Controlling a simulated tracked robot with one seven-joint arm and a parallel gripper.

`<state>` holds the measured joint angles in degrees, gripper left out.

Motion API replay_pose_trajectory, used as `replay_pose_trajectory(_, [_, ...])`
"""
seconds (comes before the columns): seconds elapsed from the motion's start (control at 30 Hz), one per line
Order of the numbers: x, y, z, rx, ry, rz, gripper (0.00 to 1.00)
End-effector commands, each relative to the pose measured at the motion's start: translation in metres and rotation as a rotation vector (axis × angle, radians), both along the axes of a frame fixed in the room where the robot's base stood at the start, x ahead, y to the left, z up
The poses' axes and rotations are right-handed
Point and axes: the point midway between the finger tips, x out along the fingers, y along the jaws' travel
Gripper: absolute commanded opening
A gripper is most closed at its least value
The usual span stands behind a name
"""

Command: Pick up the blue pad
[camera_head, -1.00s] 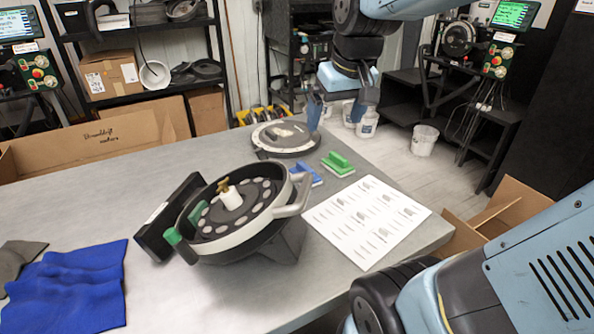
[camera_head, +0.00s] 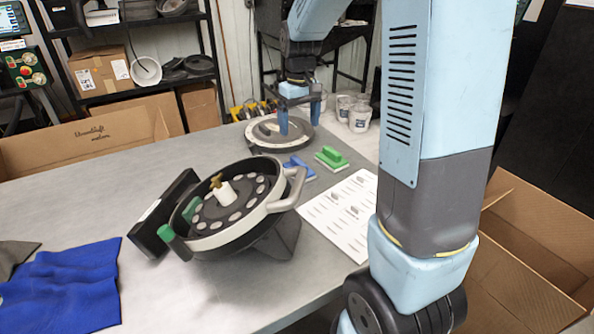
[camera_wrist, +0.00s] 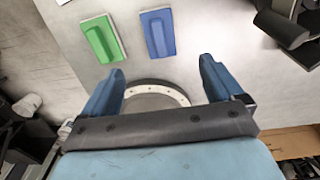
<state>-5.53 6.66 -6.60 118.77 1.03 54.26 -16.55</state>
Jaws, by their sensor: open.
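The blue pad (camera_head: 298,167) lies on the grey table just right of the seed meter, partly hidden behind the meter's handle. In the wrist view the blue pad (camera_wrist: 158,33) lies flat, ahead of the fingers and a little right of the green pad. The green pad (camera_head: 331,157) lies to its right in the head view, and it also shows in the wrist view (camera_wrist: 103,38). My gripper (camera_head: 301,118) is open and empty above the round disc at the table's far side. In the wrist view my gripper (camera_wrist: 158,80) has its fingers spread wide, apart from both pads.
The tilted seed meter (camera_head: 225,208) stands beside the pads. The round disc (camera_head: 279,133) lies behind them. A white printed sheet (camera_head: 340,212) lies in front. A blue cloth (camera_head: 65,288) is at left. Open cardboard boxes (camera_head: 525,235) stand off the table's right side.

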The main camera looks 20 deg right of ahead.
Motion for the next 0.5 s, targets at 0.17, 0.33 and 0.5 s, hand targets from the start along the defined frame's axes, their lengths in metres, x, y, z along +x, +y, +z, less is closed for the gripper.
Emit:
replay_pose_trajectory(0.17, [0.003, 0.0, -0.015, -0.001, 0.009, 0.004, 0.94])
replay_pose_trajectory(0.33, [0.003, 0.0, -0.044, -0.002, 0.011, 0.004, 0.94])
replay_pose_trajectory(0.5, [0.003, 0.001, -0.071, -0.002, 0.01, 0.004, 0.94])
